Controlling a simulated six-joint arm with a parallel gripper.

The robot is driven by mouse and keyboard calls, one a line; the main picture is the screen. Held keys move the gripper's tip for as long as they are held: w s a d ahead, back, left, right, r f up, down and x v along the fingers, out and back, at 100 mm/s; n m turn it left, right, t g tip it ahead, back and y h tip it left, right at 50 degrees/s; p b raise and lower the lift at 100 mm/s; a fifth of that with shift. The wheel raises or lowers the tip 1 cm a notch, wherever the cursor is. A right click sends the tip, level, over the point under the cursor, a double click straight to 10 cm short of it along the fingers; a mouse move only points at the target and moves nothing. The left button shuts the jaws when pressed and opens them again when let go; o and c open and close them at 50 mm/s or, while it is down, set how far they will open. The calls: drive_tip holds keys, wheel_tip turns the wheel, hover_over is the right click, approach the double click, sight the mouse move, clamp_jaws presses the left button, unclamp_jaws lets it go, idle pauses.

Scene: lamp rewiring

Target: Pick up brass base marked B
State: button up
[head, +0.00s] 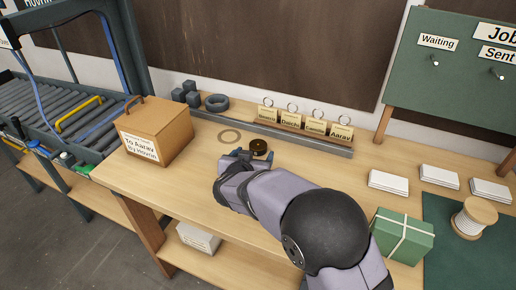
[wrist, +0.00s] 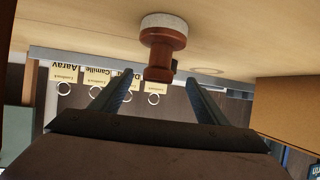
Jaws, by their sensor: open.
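My gripper (head: 240,157) is open, low over the table, just left of and in front of the base. In the wrist view the two fingers of my gripper (wrist: 158,82) point toward the base, which lies in line with the gap between them.
A flat ring (head: 229,136) lies behind my gripper. A rail (head: 270,131) with several name tags runs behind the base. A cardboard box (head: 155,133) stands to the left. A green parcel (head: 402,237) and white card stacks (head: 389,182) are to the right.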

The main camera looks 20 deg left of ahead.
sight(257, 147)
drive_tip(key=shift+a+p+x, duration=0.15)
drive_tip(key=shift+p+x, duration=0.15)
drive_tip(key=shift+x, duration=1.55)
drive_tip(key=shift+a+p+x, duration=0.2)
drive_tip(key=shift+p+x, duration=0.05)
drive_tip(key=shift+x, duration=1.55)
drive_tip(key=shift+r, duration=0.15)
drive_tip(key=shift+r, duration=0.1)
drive_tip(key=c, duration=1.4)
